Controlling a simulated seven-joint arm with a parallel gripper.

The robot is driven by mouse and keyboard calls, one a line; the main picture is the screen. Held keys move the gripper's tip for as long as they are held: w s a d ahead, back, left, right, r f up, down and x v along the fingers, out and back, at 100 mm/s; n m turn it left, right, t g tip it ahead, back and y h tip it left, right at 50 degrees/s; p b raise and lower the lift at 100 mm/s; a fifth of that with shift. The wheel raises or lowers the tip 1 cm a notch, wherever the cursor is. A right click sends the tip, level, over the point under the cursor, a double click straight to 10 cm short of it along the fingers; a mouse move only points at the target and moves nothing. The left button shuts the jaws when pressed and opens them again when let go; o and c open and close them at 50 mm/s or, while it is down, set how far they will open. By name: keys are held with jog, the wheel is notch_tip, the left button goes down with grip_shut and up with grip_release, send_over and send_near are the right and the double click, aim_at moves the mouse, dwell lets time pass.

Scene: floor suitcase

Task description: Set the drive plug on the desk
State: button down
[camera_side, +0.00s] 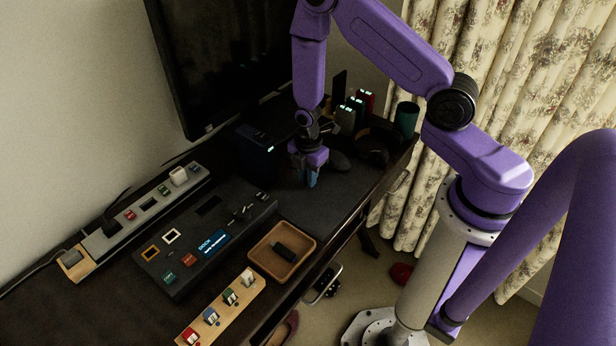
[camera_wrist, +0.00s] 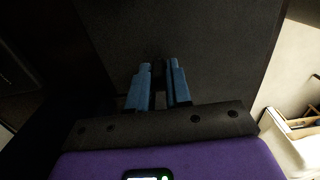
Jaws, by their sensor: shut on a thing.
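My gripper (camera_side: 311,182) is low over the dark mat at the right part of the desk (camera_side: 95,310), fingers pointing down. In the wrist view my gripper's blue fingers (camera_wrist: 160,76) are close together on a small dark thing (camera_wrist: 159,74). It looks like the drive plug, but it is mostly hidden and blends with the dark surface behind it. I cannot tell whether it touches the surface. In the side view the held thing is not clearly visible.
A wooden tray (camera_side: 262,268) holding a black stick sits at the desk's front edge. A black panel (camera_side: 205,240), a power strip (camera_side: 120,225) and a wooden strip with plugs (camera_side: 197,330) lie left. A dark box (camera_side: 257,150) stands behind my gripper; a green cup (camera_side: 406,118) stands right.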

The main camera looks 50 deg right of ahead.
jog(key=shift+r, duration=0.15)
jog(key=shift+r, duration=0.6)
jog(key=s+r, duration=1.1)
jog(key=s, duration=0.3)
jog(key=shift+r, duration=0.25)
